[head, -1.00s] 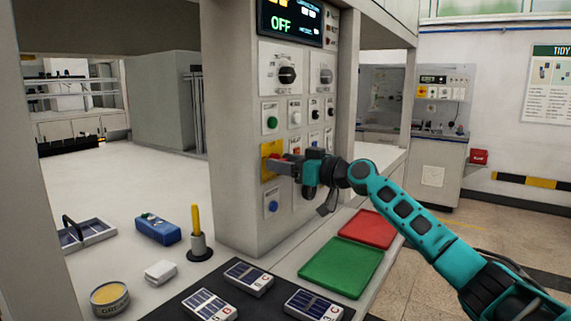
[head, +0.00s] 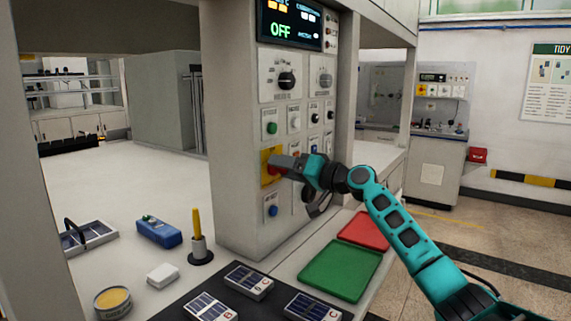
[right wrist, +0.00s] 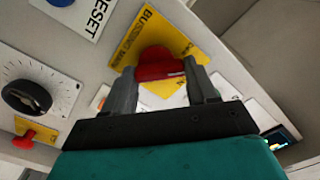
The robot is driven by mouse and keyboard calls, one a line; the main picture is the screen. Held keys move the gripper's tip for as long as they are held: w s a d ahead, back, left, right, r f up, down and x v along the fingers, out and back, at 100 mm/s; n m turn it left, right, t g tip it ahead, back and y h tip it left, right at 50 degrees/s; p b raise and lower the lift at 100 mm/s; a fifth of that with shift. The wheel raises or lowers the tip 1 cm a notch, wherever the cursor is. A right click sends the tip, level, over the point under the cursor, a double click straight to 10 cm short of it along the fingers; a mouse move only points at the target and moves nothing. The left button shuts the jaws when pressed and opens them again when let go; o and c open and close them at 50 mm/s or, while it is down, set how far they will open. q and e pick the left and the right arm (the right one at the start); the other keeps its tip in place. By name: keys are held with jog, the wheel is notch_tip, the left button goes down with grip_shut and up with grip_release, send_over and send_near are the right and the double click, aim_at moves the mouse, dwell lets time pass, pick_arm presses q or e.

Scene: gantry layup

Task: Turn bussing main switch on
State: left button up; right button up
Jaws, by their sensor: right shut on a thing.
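The bussing main switch is a red rotary handle (right wrist: 160,66) on a yellow plate (right wrist: 190,35), on the front of the grey control panel. In the head view the yellow plate (head: 266,170) shows at the panel's lower left, with the handle partly hidden by my gripper. My right gripper (head: 278,163) reaches it from the right. In the right wrist view its two fingers (right wrist: 163,84) stand on either side of the red handle, shut on it. The display (head: 292,22) above reads OFF. My left gripper is not in view.
Other knobs and buttons surround the switch, including a black knob (head: 287,80) above and a blue button (head: 272,210) below. A green tray (head: 341,269) and a red tray (head: 364,229) lie on the bench to the right. Several solar modules (head: 249,281) lie in front.

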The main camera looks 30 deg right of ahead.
jog(key=shift+d+f+m+p, duration=0.1)
jog(key=shift+m+p, duration=0.3)
jog(key=shift+m, duration=2)
jog(key=shift+d+m+p, duration=0.1)
jog(key=shift+m+p, duration=0.25)
jog(key=shift+m, duration=2.05)
jog(key=o, duration=1.1)
jog(key=shift+c, duration=0.2)
